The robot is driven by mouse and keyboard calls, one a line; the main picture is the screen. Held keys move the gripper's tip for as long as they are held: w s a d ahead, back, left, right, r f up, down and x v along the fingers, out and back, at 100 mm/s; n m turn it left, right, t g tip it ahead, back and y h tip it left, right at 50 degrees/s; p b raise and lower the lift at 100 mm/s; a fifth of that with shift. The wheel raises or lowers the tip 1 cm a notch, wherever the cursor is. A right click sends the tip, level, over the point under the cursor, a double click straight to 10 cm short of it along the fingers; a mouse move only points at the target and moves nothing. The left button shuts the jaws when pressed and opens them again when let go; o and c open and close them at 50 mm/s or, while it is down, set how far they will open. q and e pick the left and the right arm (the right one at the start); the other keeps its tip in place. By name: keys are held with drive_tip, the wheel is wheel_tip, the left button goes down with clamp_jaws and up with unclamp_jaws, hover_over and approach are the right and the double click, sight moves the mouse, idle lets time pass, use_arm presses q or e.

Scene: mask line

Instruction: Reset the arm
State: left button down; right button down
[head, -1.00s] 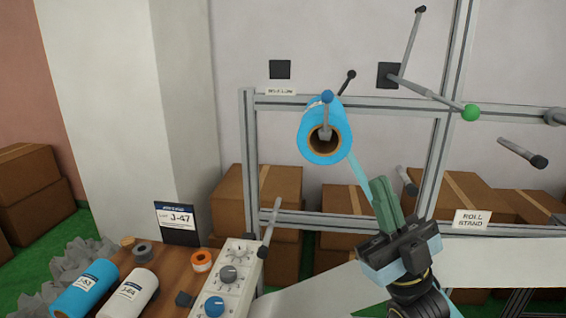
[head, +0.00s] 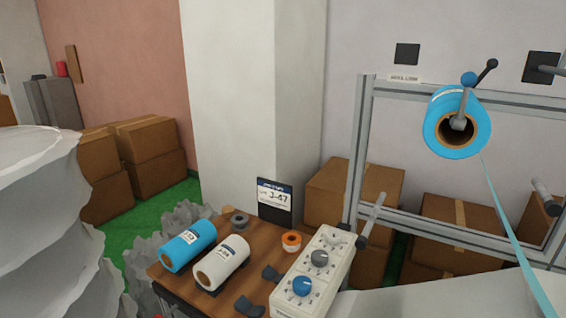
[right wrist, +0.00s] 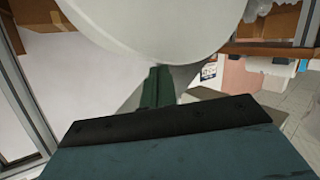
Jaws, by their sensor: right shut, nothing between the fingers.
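My right gripper (right wrist: 157,88) shows in the right wrist view, its green fingers shut with nothing between them. A large pale rounded surface (right wrist: 150,25) fills the top middle of that view, close to the fingertips; I cannot tell whether they touch. In the head view neither gripper shows. The blue roll (head: 442,112) hangs on an arm of the metal frame at the right, and its blue film strip (head: 515,235) runs down toward the lower right.
A wooden cart top (head: 240,290) holds a blue roll (head: 187,246), a white roll (head: 220,263), an orange tape roll (head: 291,241) and a knob panel (head: 317,270). The J-47 sign (head: 274,202) stands behind. Cardboard boxes (head: 147,150) stack at the back.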

drive_tip(key=s+a+f+g+b, duration=0.1)
drive_tip(key=s+f+g, duration=0.3)
drive_tip(key=s+f, duration=0.55)
drive_tip(key=s+a+f+g, duration=0.2)
drive_tip(key=s+f+g, duration=0.1)
drive_tip(key=s+f, duration=0.65)
drive_tip(key=s+f+g, duration=0.3)
drive_tip(key=s+f, duration=0.2)
drive_tip(key=s, duration=0.4)
drive_tip(key=s+a+f+g+b, duration=0.1)
drive_tip(key=s+f+g, duration=0.2)
drive_tip(key=s, duration=0.6)
wheel_tip(320, 180, down, 2)
drive_tip(key=shift+s+a+f+g+h, duration=0.2)
drive_tip(key=shift+s+g+h, duration=0.1)
drive_tip(key=shift+h, duration=0.1)
